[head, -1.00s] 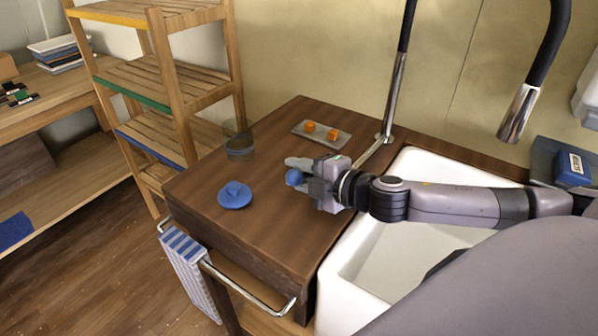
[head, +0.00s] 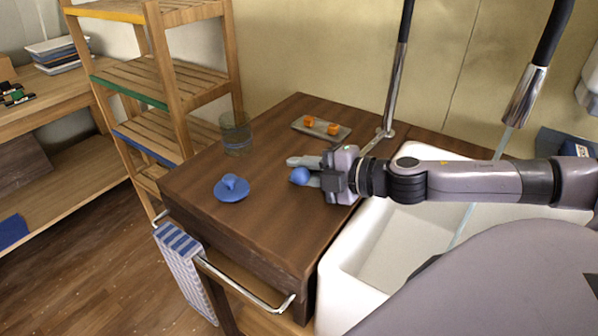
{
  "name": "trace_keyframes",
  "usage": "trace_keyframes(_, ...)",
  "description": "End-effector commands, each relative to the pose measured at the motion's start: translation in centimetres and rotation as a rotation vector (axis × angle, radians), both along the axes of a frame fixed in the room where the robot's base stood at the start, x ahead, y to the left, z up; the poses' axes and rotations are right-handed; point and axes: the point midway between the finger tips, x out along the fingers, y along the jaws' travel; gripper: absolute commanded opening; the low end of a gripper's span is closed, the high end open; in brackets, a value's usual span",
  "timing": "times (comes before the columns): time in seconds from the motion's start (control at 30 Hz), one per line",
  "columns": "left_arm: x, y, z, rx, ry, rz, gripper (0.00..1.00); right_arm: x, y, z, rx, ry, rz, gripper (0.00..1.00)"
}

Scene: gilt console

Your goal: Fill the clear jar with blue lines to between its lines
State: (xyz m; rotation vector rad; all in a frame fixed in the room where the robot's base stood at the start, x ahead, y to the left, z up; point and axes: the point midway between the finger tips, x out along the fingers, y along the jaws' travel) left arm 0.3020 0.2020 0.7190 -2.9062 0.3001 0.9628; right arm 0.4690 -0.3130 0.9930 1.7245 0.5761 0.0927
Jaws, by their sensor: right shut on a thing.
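The clear jar (head: 236,138) stands upright at the back left of the dark wooden counter. Faint bluish bands show on it, but I cannot make out its lines or any water level. My right gripper (head: 302,171) reaches in from the right, low over the middle of the counter, shut on a round blue knob (head: 299,176). The fingers partly hide the knob, and I cannot tell what it belongs to. The gripper is apart from the jar. A thin stream of water (head: 466,222) runs from the black and chrome spout (head: 524,98) into the white sink. My left gripper is not in view.
A blue lid-like disc with a knob (head: 231,190) lies on the counter left of my gripper. A small tray (head: 340,133) with orange cubes is at the back. A striped towel (head: 184,268) hangs from the front rail. Wooden shelves (head: 160,75) stand behind left.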

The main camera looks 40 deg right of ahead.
Motion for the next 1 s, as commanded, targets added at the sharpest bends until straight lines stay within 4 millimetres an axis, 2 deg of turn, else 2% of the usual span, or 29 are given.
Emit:
trace_keyframes(0.03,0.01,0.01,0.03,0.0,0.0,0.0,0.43,-0.19,0.49,0.25,0.012,0.0,0.015,0.0)
trace_keyframes(0.27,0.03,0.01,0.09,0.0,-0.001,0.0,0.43,-0.18,0.53,0.29,0.015,0.0,0.015,0.0)
trace_keyframes(0.3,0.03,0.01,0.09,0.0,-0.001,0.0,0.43,-0.19,0.53,0.29,0.015,0.0,0.015,0.33)
trace_keyframes(0.33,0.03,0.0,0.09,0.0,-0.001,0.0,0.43,-0.19,0.53,0.29,0.015,0.0,0.015,0.41)
trace_keyframes(1.0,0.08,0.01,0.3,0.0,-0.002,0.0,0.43,-0.84,-0.15,0.15,0.008,0.003,0.005,0.41)
